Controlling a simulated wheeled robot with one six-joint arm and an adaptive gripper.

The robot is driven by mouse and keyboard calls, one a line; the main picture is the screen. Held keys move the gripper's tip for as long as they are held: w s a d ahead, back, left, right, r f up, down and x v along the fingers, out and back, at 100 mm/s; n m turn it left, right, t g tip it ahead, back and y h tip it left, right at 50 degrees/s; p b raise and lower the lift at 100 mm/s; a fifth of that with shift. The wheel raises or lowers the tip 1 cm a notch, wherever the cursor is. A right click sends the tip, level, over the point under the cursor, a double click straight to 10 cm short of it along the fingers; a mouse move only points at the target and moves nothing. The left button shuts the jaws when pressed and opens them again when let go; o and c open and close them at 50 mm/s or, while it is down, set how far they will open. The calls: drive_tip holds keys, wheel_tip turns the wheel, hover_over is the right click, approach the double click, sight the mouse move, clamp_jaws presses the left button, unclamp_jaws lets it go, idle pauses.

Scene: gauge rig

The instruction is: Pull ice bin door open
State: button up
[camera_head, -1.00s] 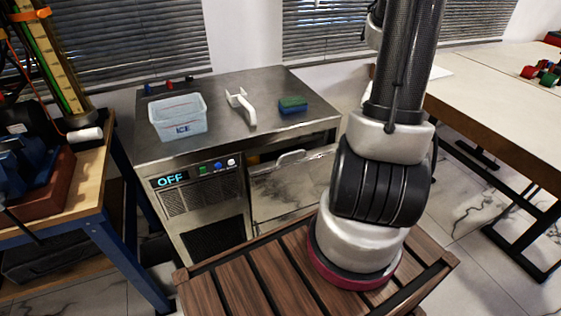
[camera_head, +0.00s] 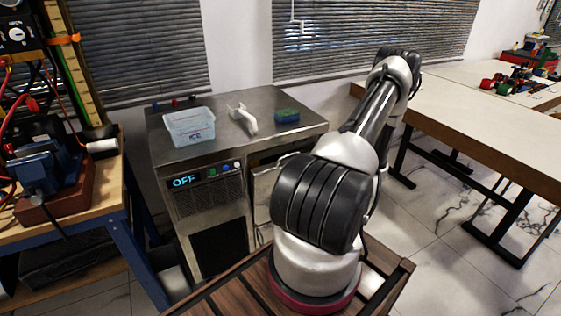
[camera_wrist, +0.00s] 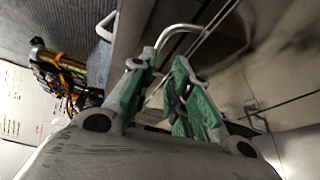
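The ice machine (camera_head: 215,195) is a steel cabinet with a display reading OFF. Its ice bin door (camera_head: 265,192) is on the front, right of the vent panel, mostly hidden behind my arm. A dark gap shows above the door, which looks ajar at the top. In the wrist view, the curved metal door handle (camera_wrist: 178,28) is just beyond my gripper (camera_wrist: 158,68). The green fingers are apart, and one end of the handle runs down toward the space between them. I cannot tell whether they touch it. The gripper is hidden in the head view.
On the cabinet top are a clear ICE tub (camera_head: 189,128), a white scoop (camera_head: 243,119) and a green-blue sponge (camera_head: 287,116). A blue-framed workbench (camera_head: 115,195) stands left. A long pale table (camera_head: 470,135) stands right. Tiled floor shows between cabinet and table.

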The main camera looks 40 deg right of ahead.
sight(289, 155)
drive_tip(key=w, duration=0.2)
drive_tip(key=w+m, duration=0.1)
drive_tip(key=w, duration=0.2)
drive_tip(key=w+a+m, duration=0.1)
drive_tip(key=w, duration=0.2)
drive_tip(key=shift+r, duration=0.15)
clamp_jaws()
